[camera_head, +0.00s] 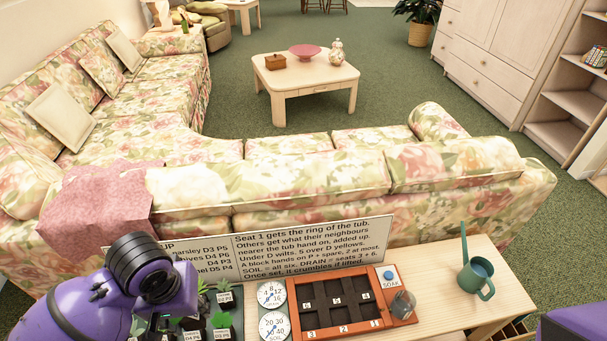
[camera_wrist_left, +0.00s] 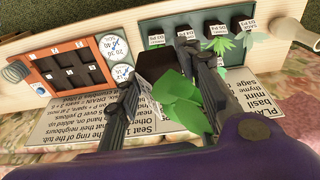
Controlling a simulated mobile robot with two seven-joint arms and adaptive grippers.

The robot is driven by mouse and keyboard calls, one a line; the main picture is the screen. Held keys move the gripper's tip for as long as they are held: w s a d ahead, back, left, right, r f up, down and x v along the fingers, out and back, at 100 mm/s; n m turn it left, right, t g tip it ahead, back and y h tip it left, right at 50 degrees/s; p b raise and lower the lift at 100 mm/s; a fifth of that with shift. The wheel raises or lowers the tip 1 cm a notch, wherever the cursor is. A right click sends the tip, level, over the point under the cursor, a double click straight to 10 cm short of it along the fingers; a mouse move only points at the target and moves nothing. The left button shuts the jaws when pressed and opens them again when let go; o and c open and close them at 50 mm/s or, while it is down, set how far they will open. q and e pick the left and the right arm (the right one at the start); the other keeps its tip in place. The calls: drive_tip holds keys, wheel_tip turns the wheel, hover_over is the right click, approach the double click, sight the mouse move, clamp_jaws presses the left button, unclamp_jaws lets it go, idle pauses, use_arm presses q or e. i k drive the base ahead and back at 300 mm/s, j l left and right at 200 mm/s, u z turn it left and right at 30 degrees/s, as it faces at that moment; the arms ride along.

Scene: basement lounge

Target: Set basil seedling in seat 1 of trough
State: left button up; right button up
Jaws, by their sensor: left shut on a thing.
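The trough (camera_head: 293,315) is orange-brown with two rows of dark seats, and also shows in the left wrist view (camera_wrist_left: 35,75). Its front labels read 3, 2, 1 from left to right, so seat 1 (camera_head: 370,312) is front right. The seats look empty. In the head view my left arm hides its gripper. My right gripper is out of view.
Potted seedlings with labels stand on a dark tray (camera_wrist_left: 150,24) left of the trough. Two dials (camera_head: 271,294) sit between. A glass jar (camera_head: 402,304) and blue SOAK button (camera_head: 390,276) are at the trough's right. A green watering can (camera_head: 477,280) stands farther right. A sign (camera_head: 310,245) stands behind.

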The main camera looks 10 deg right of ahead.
sight(369, 312)
drive_tip(key=k+l, duration=0.1)
drive_tip(key=l, duration=1.3)
drive_tip(key=k+l, duration=0.15)
drive_tip(key=l, duration=0.55)
